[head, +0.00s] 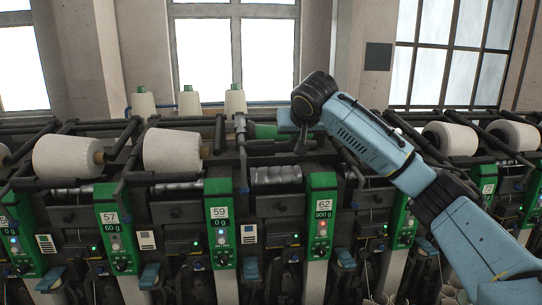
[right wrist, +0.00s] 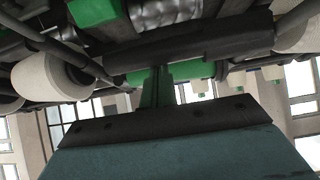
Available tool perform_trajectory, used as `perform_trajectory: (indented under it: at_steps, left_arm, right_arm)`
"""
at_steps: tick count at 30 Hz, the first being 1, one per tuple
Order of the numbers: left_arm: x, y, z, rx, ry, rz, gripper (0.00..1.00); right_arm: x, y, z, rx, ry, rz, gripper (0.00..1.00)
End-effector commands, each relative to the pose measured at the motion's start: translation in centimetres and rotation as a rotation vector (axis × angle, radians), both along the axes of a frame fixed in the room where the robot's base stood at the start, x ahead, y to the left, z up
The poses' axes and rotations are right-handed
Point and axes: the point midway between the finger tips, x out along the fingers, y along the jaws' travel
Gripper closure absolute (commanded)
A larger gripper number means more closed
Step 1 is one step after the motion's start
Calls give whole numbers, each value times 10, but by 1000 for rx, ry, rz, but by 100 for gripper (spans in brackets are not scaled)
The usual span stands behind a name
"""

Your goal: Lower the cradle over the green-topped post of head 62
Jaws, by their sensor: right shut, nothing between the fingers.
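Head 62 has a green-topped post (head: 320,215) with a white "62" label and a lit display, right of centre in the head view. A silver grooved drum (head: 276,175) lies to its left and also shows at the top of the right wrist view (right wrist: 165,12). The cradle (head: 268,160), a dark bar frame, sits above the drum; it crosses the right wrist view (right wrist: 195,42). No yarn package shows on it. My right gripper (head: 300,147) is shut and empty, pointing down by the cradle; I cannot tell whether it touches. My left gripper is not in view.
Head 59's green post (head: 220,225) stands to the left. Small cones (head: 235,101) stand behind. Dark bars crowd around the gripper.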

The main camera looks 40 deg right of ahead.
Motion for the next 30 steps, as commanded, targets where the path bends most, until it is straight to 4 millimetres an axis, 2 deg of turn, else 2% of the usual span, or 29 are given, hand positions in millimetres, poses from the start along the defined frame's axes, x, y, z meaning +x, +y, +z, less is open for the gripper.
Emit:
perform_trajectory:
  at_steps: [1, 15, 20, 30]
  left_arm:
    - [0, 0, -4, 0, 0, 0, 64]
    - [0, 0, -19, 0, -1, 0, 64]
    - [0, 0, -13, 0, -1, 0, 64]
    - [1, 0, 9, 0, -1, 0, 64]
  right_arm:
    - [0, 1, -9, 1, 10, 1, 100]
    - [0, 1, -34, 0, 7, 1, 100]
    - [-3, 2, -25, 0, 5, 2, 100]
    - [-17, 10, 7, 0, 5, 2, 100]
